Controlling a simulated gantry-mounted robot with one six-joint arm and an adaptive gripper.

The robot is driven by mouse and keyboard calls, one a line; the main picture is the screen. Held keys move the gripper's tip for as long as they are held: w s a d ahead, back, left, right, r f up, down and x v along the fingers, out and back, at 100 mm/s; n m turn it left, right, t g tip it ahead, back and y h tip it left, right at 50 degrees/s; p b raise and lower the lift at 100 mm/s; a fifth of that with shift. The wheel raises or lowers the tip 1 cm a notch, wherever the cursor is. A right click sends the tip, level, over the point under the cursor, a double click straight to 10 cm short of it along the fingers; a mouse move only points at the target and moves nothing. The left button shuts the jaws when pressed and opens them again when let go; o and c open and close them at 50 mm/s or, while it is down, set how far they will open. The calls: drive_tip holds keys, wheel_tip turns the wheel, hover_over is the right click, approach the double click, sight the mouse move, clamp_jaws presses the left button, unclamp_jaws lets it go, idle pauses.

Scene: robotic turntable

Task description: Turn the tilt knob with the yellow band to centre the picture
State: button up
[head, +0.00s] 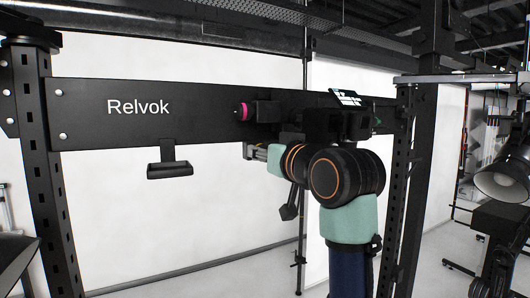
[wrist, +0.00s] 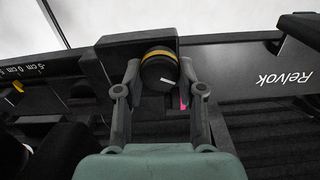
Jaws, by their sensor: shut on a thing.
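The tilt knob (wrist: 158,72) is black with a yellow band around it and a white pointer line on its face. In the wrist view it sits on a dark block, between the two fingers of my gripper (wrist: 160,77). The gripper is shut on the knob, one finger on each side. In the head view my teal and black arm stands in front of the beam, and the knob cannot be made out there. A small display (head: 345,98) with white marks shows above the arm, seen at a slant, too small to read.
A knob with a pink band (head: 243,111) sticks out of the black Relvok beam (head: 210,118). A black bracket (head: 169,170) hangs under the beam. In the wrist view a centimetre scale (wrist: 37,69) with a yellow pointer (wrist: 18,87) lies left. A lamp (head: 503,180) stands far right.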

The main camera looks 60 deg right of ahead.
drive_tip(key=m+p, duration=0.2)
drive_tip(key=m, duration=0.9)
drive_tip(key=shift+s+d, duration=0.1)
drive_tip(key=shift+m, duration=0.3)
idle(0.4)
drive_tip(key=o, duration=1.1)
drive_tip(key=shift+o, duration=0.2)
drive_tip(key=shift+s, duration=0.1)
drive_tip(key=v, duration=1.2)
